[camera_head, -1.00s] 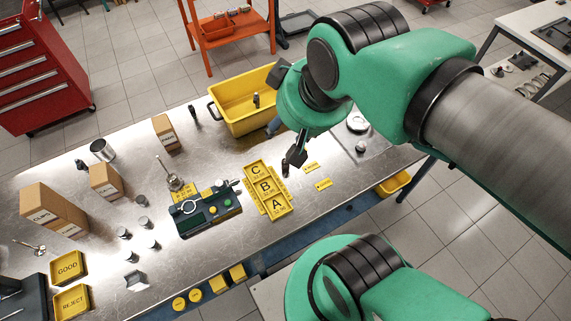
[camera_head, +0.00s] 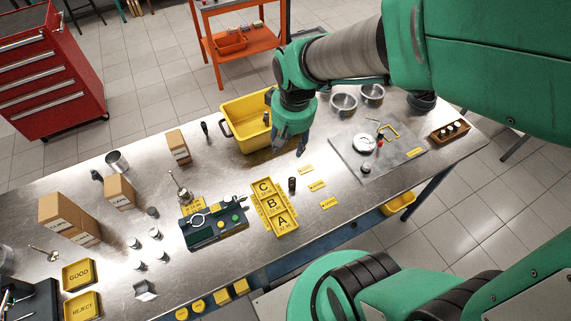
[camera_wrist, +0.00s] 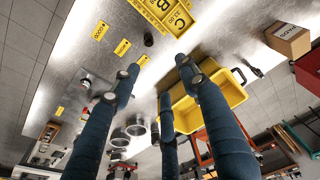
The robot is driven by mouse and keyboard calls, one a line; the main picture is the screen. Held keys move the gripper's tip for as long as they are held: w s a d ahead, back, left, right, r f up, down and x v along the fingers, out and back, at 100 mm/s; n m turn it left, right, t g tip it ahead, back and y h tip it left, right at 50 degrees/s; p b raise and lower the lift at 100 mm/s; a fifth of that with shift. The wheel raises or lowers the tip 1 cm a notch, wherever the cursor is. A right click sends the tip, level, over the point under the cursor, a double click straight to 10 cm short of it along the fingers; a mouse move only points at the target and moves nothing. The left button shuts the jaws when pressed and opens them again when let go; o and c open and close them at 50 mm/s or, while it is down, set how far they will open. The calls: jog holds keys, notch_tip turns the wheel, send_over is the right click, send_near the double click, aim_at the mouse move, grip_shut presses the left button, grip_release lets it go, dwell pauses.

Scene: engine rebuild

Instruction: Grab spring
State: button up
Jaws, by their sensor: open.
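A small dark upright cylinder, likely the spring (camera_head: 292,184), stands on the metal bench just right of the yellow lettered tray (camera_head: 273,212). Its coils are too small to make out. It also shows in the wrist view (camera_wrist: 148,40), beyond the fingertips. My gripper (camera_head: 290,146) is above the bench, behind the spring and beside the yellow bin, fingers pointing down. In the wrist view my gripper (camera_wrist: 158,80) has its fingers spread with nothing between them.
The yellow bin (camera_head: 230,122) stands close on the left of my gripper. A grey plate (camera_head: 345,150) with small parts and metal bowls (camera_head: 343,104) lie to the right. A gauge fixture (camera_head: 215,226) is left of the tray. Small yellow labels (camera_head: 317,186) lie right of the spring.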

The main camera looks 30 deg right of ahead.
jog(key=g+p, duration=0.2)
send_over(292, 180)
notch_tip(292, 180, down, 10)
jog(key=shift+s+a+f, duration=0.2)
jog(key=shift+s, duration=0.25)
jog(key=shift+f+b, duration=0.75)
jog(key=shift+f, duration=3.55)
jog(key=shift+f, duration=0.1)
jog(key=shift+f+b, duration=0.35)
jog(key=shift+f, duration=2.15)
grip_shut()
